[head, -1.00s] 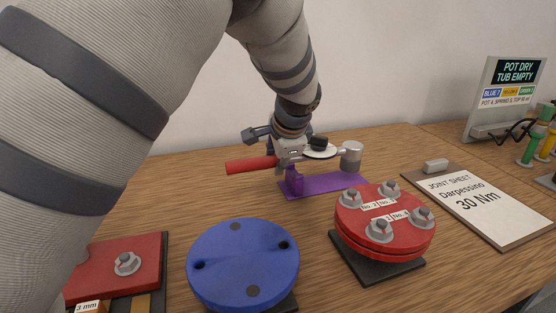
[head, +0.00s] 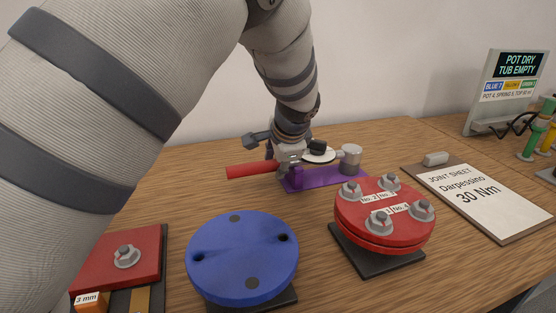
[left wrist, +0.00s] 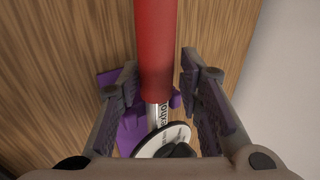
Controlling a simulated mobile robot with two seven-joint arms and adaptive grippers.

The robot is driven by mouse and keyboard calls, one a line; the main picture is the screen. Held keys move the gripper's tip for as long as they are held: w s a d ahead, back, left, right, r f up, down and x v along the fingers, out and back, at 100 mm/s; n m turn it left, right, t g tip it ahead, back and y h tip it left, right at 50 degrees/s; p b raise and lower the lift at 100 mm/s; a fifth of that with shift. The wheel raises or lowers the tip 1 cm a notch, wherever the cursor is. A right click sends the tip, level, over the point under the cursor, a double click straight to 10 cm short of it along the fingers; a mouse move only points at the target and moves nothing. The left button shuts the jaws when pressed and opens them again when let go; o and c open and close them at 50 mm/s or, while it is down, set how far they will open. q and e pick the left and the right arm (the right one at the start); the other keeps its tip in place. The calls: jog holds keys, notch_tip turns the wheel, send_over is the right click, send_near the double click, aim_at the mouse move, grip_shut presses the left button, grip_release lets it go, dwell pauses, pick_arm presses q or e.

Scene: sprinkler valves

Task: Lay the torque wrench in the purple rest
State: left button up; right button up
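The torque wrench has a red handle (head: 252,170), a silver shaft, a white round dial (head: 318,155) and a grey cylindrical head (head: 350,158). It lies level across the purple rest (head: 325,178), with its shaft at the rest's upright post (head: 296,176). In the left wrist view the red handle (left wrist: 155,45) and dial (left wrist: 160,140) show above the purple rest (left wrist: 130,130). My left gripper (head: 284,160) is open around the wrench. Its fingers stand on both sides of the shaft with visible gaps. The exact contact in the rest is partly hidden. My right gripper is not in view.
A red flange (head: 385,222) with several bolts and a blue disc (head: 243,258) stand in front of the rest. A red plate (head: 120,262) is at front left. A joint sheet clipboard (head: 480,200) lies right. Wooden table is clear left of the wrench.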

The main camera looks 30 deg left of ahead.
pick_arm(q)
jog(key=shift+o, duration=0.3)
jog(key=shift+s, duration=0.15)
jog(key=v, duration=1.2)
jog(key=shift+d, duration=0.1)
